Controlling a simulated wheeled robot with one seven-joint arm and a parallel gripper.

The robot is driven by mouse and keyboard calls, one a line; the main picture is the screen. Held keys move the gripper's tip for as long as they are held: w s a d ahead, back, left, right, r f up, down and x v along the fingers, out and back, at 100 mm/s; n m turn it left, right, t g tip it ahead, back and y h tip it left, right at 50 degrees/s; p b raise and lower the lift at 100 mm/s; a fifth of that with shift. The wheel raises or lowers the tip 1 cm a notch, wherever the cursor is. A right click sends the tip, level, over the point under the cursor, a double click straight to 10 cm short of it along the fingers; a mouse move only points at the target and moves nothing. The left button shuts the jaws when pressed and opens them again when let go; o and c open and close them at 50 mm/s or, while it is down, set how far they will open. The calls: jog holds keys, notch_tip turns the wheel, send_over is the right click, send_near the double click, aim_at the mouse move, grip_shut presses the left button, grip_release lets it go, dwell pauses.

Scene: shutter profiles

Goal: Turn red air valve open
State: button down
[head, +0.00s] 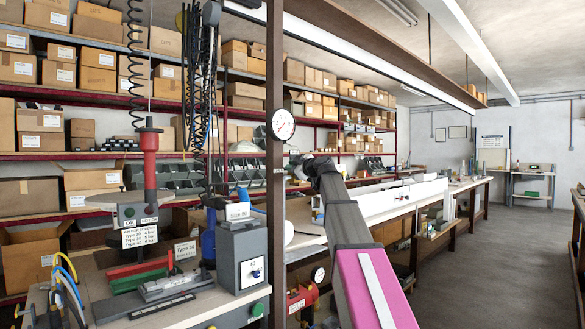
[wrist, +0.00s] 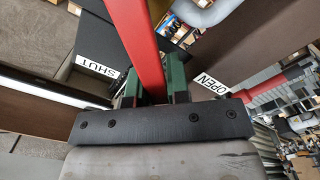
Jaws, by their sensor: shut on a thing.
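The red valve lever (wrist: 132,35) runs from the top of the wrist view down between the two green fingers of my gripper (wrist: 153,78). My gripper is shut on the lever. A white SHUT label (wrist: 97,66) is left of the lever and a white OPEN label (wrist: 211,83) is right of it. The lever passes between the two labels, tilted slightly. The valve body and pivot cannot be made out. In the head view my arm reaches away from the camera, and the lever and the fingertips cannot be made out there.
In the head view a brown post (head: 275,190) stands just left of my arm. Shelves of boxes line the wall. The aisle floor (head: 480,270) at right is clear.

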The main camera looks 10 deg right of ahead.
jog(key=c, duration=1.1)
grip_release()
jog(key=v, duration=1.1)
